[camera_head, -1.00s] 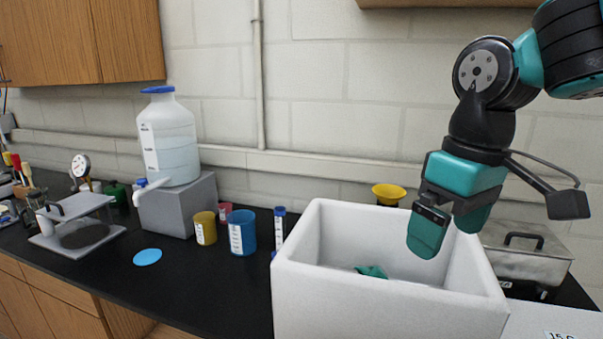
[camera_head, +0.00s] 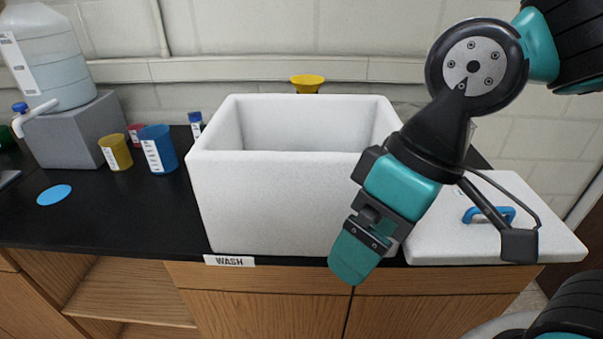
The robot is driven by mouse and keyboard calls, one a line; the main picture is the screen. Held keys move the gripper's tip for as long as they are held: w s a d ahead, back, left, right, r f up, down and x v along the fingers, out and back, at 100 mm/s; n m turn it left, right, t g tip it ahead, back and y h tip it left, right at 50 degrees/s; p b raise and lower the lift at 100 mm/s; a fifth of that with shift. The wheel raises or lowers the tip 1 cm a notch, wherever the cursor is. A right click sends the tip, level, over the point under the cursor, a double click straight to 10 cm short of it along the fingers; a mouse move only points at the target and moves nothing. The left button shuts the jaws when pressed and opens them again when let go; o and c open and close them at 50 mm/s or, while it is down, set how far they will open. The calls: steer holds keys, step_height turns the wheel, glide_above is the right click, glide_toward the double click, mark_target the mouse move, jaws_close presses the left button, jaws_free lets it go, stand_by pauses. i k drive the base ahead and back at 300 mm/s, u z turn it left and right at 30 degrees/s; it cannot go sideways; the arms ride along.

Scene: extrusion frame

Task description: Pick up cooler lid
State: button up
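The cooler lid (camera_head: 440,240) is a flat white slab lying right of the white cooler box, with a blue handle (camera_head: 488,214) on top. My arm crosses in front of it and hides part of its left side. My gripper (camera_head: 358,252) is left of the lid, in front of the cooler box's lower right corner, pointing down and left. One teal finger shows clearly; the other is mostly hidden, so its opening cannot be told. No object shows in it.
The open white cooler box (camera_head: 275,200) stands on the black counter (camera_head: 110,215). A blue beaker (camera_head: 158,148), a yellow beaker (camera_head: 115,152) and a large jug (camera_head: 45,55) stand to the left. A yellow funnel (camera_head: 307,83) is behind the box. A WASH label (camera_head: 229,260) marks the counter's front edge.

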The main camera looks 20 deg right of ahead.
mark_target(454, 231)
steer(key=u, duration=0.05)
steer(key=i, duration=0.15)
steer(key=z, duration=1.25)
